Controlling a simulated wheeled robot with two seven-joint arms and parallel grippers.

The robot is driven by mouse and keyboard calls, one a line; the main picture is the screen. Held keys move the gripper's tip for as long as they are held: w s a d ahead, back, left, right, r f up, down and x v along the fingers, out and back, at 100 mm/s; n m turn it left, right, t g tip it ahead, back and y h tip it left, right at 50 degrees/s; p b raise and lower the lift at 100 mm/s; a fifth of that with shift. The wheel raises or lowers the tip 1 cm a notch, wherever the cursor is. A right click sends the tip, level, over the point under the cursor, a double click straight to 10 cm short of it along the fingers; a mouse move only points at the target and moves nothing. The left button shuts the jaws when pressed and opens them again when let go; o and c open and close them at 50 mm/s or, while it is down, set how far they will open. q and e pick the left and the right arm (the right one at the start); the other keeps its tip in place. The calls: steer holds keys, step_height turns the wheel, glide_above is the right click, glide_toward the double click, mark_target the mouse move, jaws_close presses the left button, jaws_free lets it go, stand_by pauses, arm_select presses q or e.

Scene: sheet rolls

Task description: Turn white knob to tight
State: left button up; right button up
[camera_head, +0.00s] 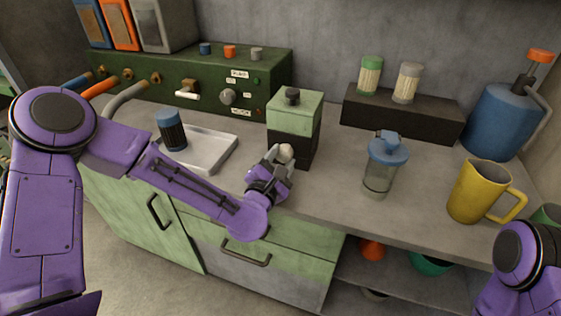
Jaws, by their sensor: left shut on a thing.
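A box-shaped device (294,112) with a pale green top, a dark lower body and a small dark knob on top stands on the counter. A rounded white knob (286,152) shows low at its front, partly hidden by my left gripper. My left gripper (281,161) reaches it from the front and is shut on the knob. I cannot read the knob's turn angle or any mark beside it. My right arm shows only at the lower right corner, and its gripper is out of view.
A metal tray (217,154) with a dark blue-capped container (172,130) lies left of the device. A blue-lidded clear jar (380,180) and a yellow mug (478,192) stand to the right. A green panel (200,83) with knobs stands behind. Bare counter lies between device and jar.

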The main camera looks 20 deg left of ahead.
arm_select(q)
steer(key=m, duration=0.3)
steer(key=shift+m, duration=0.4)
steer(key=m, duration=0.3)
steer(key=shift+m, duration=0.3)
steer(key=m, duration=1.2)
steer(key=shift+r+m, duration=0.1)
steer(key=shift+m, duration=0.3)
steer(key=m, duration=0.6)
steer(key=shift+m, duration=0.3)
steer(key=o, duration=1.1)
steer(key=shift+c, duration=0.2)
